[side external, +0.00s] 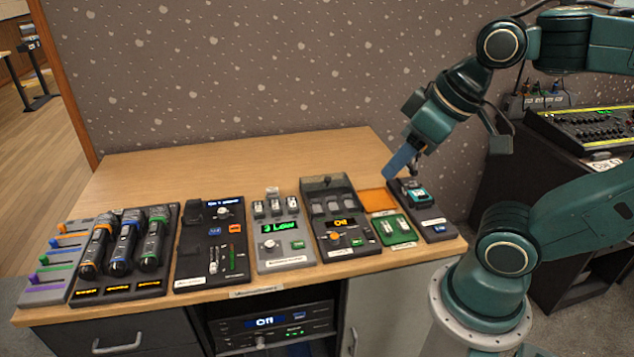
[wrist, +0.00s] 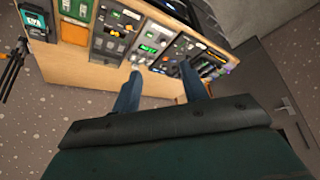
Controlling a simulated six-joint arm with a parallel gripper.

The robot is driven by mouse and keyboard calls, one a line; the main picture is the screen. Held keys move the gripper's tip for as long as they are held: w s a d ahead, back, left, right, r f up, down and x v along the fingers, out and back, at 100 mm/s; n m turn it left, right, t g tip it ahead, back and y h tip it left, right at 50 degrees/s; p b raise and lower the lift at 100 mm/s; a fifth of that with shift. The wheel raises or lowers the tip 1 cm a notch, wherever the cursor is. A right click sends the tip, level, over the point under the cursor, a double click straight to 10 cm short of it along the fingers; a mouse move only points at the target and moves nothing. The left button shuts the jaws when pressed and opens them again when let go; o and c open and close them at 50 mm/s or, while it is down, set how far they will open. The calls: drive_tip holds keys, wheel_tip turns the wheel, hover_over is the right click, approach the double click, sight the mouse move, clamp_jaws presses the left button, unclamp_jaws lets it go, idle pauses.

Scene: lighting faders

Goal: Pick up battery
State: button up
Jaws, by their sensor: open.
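Small white pieces that look like batteries stand in slots at the top of the grey unit with a green display (side external: 277,228); one (side external: 275,207) is in the middle slot. Two similar pale pieces (side external: 388,228) lie in the green tray (side external: 399,239). Which one is the battery I cannot tell. My gripper (side external: 390,173) is above the right end of the desk, over the area of the orange tray and the rightmost black unit, tilted down. Its blue fingers are apart and empty in the wrist view (wrist: 160,84), where the green display (wrist: 148,49) shows beyond them.
The orange tray (side external: 378,200) looks empty. The rightmost black unit (side external: 436,230) holds a teal device (side external: 418,194). Microphones (side external: 125,245) and fader units fill the left. The rear of the wooden desk (side external: 240,160) is clear. A patterned wall stands behind.

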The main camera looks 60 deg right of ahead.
drive_tip(key=w+d+r+m+g, duration=0.2)
drive_tip(key=w+d, duration=0.1)
drive_tip(key=w, duration=0.7)
drive_tip(key=m+g, duration=0.4)
drive_tip(key=m, duration=0.3)
hover_over(292, 202)
wheel_tip(292, 202, down, 22)
drive_tip(key=shift+s+a+f, duration=0.1)
drive_tip(key=shift+a+f, duration=0.05)
drive_tip(key=shift+f, duration=4.1)
drive_tip(key=shift+f, duration=0.1)
drive_tip(key=shift+f, duration=2.5)
